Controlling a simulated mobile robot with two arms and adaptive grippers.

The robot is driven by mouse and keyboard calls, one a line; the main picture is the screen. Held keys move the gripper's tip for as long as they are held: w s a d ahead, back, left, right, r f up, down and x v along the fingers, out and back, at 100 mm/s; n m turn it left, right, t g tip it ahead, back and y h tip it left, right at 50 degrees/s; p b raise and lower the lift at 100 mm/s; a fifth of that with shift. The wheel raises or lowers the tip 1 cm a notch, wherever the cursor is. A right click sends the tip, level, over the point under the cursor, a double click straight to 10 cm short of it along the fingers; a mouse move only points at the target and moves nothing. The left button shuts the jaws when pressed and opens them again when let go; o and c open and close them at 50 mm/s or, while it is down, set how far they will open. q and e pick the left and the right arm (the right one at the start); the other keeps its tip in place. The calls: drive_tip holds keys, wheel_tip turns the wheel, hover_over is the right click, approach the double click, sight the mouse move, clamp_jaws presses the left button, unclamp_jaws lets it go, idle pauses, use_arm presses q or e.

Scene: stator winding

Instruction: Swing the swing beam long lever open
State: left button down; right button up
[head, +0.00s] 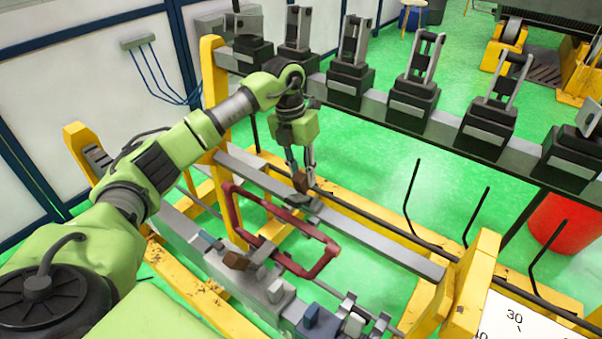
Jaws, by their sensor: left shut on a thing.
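My left gripper (299,176) reaches in from the left and points down over the yellow frame. Its fingers are closed on a small brown block (301,184), which sits by the grey rail. I cannot tell for certain whether this block is the end of the swing beam long lever. A dark red loop-shaped frame (325,258) lies just below and left of the gripper, across the space between two grey beams. My right gripper is not in view.
A row of several black clamp units (409,104) stands on the far beam. Thin black upright rods (412,200) rise right of the gripper. A red bin (560,222) is at the right. Yellow posts (214,95) edge the fixture.

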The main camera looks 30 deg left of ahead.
use_arm(q)
drive_tip(key=shift+w+d+f, duration=0.1)
drive_tip(key=shift+d, duration=0.25)
idle(0.4)
drive_tip(key=c, duration=1.8)
unclamp_jaws()
drive_tip(key=shift+o, duration=0.2)
drive_tip(key=shift+w+d+f, duration=0.1)
drive_tip(key=shift+w+f, duration=0.05)
drive_tip(key=shift+w, duration=0.3)
drive_tip(key=shift+s, duration=0.1)
drive_tip(key=shift+s+a+r, duration=0.1)
drive_tip(key=shift+a+r, duration=0.15)
drive_tip(key=shift+r, duration=0.2)
wheel_tip(320, 180, up, 11)
drive_tip(key=a, duration=0.1)
drive_tip(key=shift+a, duration=0.2)
